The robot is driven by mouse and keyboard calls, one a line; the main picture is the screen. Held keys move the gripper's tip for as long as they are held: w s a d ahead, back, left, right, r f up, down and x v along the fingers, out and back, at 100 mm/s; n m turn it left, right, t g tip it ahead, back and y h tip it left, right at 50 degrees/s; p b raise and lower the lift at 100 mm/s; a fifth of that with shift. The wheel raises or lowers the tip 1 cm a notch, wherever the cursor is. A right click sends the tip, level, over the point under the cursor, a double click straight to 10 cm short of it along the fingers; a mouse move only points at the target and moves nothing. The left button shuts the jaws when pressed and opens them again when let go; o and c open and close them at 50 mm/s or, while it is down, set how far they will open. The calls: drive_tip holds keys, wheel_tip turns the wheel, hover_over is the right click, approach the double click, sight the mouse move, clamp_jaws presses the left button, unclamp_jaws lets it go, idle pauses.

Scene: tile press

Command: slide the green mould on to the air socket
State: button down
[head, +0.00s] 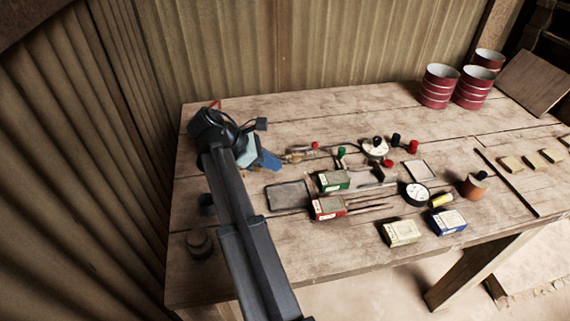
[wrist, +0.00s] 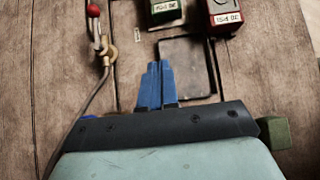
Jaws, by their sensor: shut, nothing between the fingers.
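The green mould (head: 333,181) is a small box with a pale label, lying on the bench right of my gripper. Part of it shows at the top edge of the wrist view (wrist: 166,12). A brass fitting (head: 298,156) with a red knob lies on the bench beyond the mould; in the wrist view the brass fitting (wrist: 107,50) joins a grey hose. I cannot tell for sure whether it is the air socket. My gripper (head: 275,163), with blue fingers, is shut and empty. In the wrist view its fingertips (wrist: 159,66) are apart from the mould.
A dark rectangular plate (head: 287,196) lies near my fingers. A red box (head: 327,208), a cream box (head: 400,233) and a blue box (head: 448,222) stand nearer the front edge. A gauge (head: 417,193) lies to the right. Red striped tins (head: 440,86) stand at the back right.

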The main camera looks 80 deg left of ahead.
sight(336, 172)
drive_tip(key=x, duration=0.9)
drive_tip(key=shift+w+r, duration=0.15)
drive_tip(key=shift+w, duration=1.75)
drive_tip(key=w, duration=0.7)
drive_tip(key=shift+w, duration=0.1)
